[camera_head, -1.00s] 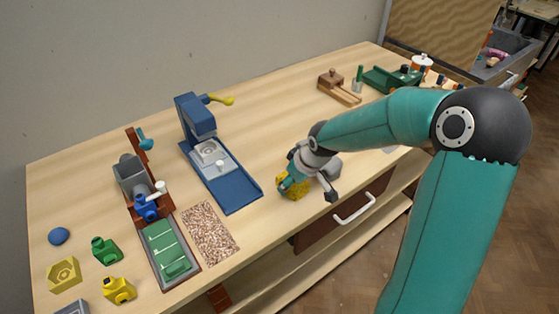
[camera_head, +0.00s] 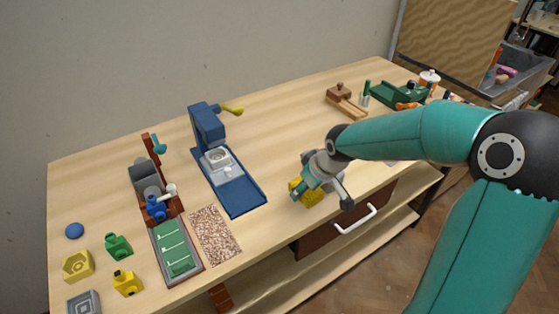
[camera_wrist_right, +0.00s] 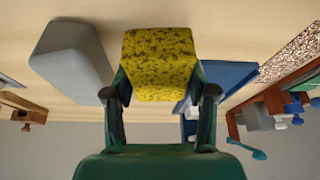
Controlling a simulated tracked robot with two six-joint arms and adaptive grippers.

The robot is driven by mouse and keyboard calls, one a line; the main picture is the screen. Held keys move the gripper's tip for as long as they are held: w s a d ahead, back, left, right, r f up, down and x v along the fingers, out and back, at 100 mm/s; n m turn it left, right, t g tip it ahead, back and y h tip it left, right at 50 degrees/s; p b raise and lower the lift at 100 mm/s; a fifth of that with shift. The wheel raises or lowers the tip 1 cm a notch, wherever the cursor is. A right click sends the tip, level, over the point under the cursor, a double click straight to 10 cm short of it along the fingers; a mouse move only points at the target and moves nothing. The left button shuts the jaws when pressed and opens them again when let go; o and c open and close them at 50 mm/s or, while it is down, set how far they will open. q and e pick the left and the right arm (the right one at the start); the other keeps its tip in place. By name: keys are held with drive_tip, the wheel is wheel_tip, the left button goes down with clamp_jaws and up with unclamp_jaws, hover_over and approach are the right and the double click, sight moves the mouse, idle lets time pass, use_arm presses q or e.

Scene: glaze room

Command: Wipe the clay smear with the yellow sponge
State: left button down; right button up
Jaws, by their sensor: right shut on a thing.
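The yellow sponge (camera_head: 307,193) is at the front middle of the bench, right of the blue press's base. My right gripper (camera_head: 308,187) is shut on it. In the right wrist view the speckled sponge (camera_wrist_right: 160,62) sits between the two fingers. I cannot tell whether its underside touches the bench top. I cannot make out the clay smear in either view; it may be hidden by the sponge, gripper or arm. My left gripper is not in view.
A grey block (camera_wrist_right: 72,60) stands beside the sponge. A wooden tool (camera_head: 345,100) lies at the back right. The bench behind my gripper is clear.

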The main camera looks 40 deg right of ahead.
drive_tip(key=shift+r+p, duration=0.65)
drive_tip(key=shift+r, duration=0.65)
